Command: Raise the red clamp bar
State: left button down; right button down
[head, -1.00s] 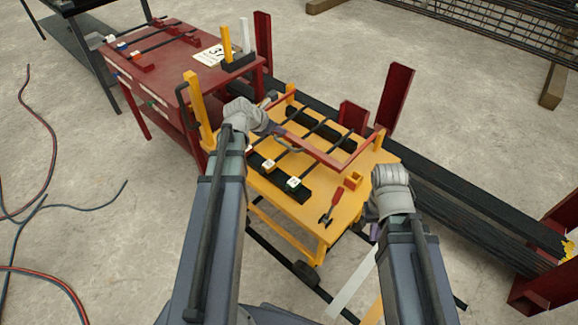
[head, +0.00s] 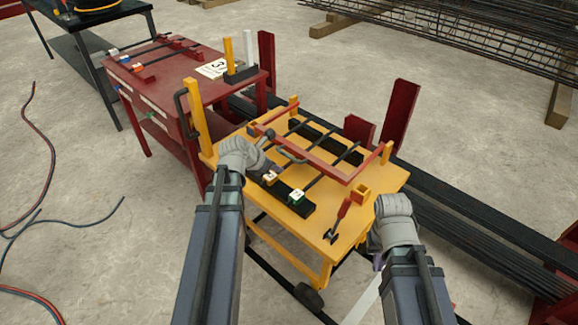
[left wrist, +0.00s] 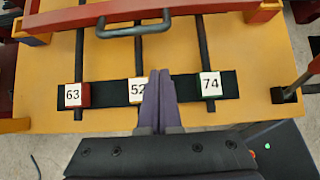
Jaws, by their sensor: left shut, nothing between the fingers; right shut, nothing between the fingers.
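The red clamp bar (head: 322,160) lies low across the black rods on the orange table (head: 335,215). It also crosses the top of the left wrist view (left wrist: 215,8). Its grey U-shaped handle (head: 291,153) faces the near side and shows in the left wrist view (left wrist: 133,27). My left gripper (head: 262,163) is shut and empty. In the left wrist view its fingertips (left wrist: 160,75) are beside the 52 block (left wrist: 137,89), short of the handle and apart from it. My right gripper (head: 378,260) is by the table's near right edge, its fingers mostly hidden by the wrist.
The 63 block (left wrist: 74,95) and 74 block (left wrist: 210,86) sit on rod ends. An orange upright (head: 196,110) stands at the left corner. A red table (head: 165,75) stands behind left; long black bars lie behind.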

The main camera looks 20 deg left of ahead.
pick_arm(q)
jog(key=b+x, duration=0.7)
jog(key=x, duration=0.3)
jog(key=shift+a+b, duration=0.1)
jog(key=shift+b, duration=0.25)
jog(key=shift+w+r, duration=0.1)
jog(key=shift+w, duration=0.05)
jog(key=r+p, duration=0.3)
jog(key=p, duration=0.1)
jog(key=shift+w+d+r, duration=0.2)
jog(key=shift+r, duration=0.2)
